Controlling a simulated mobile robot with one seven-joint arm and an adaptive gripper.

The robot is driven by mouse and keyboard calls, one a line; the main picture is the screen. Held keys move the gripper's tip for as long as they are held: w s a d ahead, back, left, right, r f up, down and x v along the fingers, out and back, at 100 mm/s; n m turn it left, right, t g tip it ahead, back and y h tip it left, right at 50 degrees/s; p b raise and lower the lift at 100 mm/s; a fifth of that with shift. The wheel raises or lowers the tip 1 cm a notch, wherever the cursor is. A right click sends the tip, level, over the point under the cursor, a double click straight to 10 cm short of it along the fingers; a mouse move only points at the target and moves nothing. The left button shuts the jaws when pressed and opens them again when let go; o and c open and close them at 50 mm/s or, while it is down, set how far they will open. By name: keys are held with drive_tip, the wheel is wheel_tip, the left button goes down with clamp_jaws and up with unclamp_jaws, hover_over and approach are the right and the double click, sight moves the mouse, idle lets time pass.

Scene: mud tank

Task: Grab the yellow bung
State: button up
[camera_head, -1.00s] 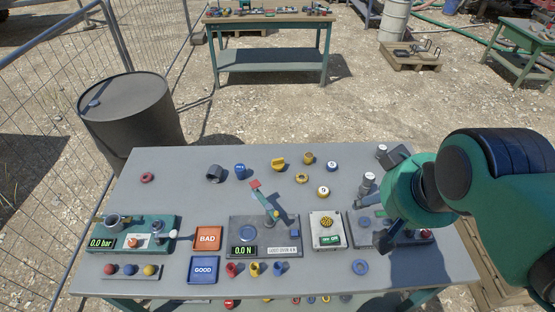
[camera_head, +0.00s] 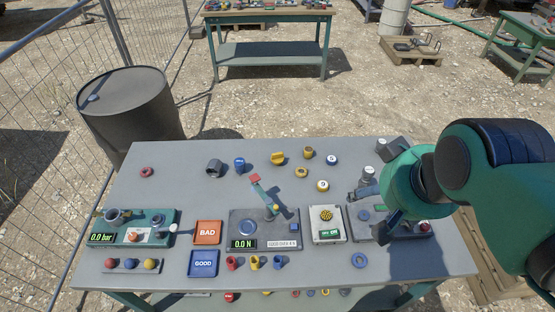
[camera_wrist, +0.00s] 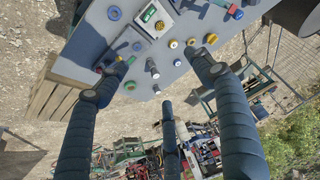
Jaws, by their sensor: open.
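A yellow tapered bung (camera_head: 255,262) stands at the front of the grey table (camera_head: 180,190), between a red one (camera_head: 232,263) and a blue one (camera_head: 278,262). Other yellow pieces lie at the back, among them a yellow cap (camera_head: 278,159) and a yellow ring (camera_head: 302,172); I cannot tell for certain which piece the task means. My gripper (camera_head: 372,190) is over the table's right side, left of my green wrist, apart from all these pieces. In the wrist view its three fingers (camera_wrist: 160,76) are spread with nothing between them.
A box with a yellow button (camera_head: 327,225) and a gauge plate with a lever (camera_head: 265,230) fill the table's middle. Orange BAD (camera_head: 208,233) and blue GOOD (camera_head: 203,263) trays lie left of them. A pressure unit (camera_head: 135,228) is at far left. The back-left tabletop is mostly clear.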

drive_tip(key=w, duration=0.1)
drive_tip(key=n+g+p, duration=0.3)
drive_tip(key=g+p, duration=0.3)
drive_tip(key=p, duration=0.3)
hover_over(278, 153)
wheel_tip(278, 153, down, 28)
drive_tip(key=shift+s, duration=0.1)
drive_tip(key=shift+f, duration=0.15)
drive_tip(key=shift+f, duration=4.15)
drive_tip(key=shift+f, duration=0.15)
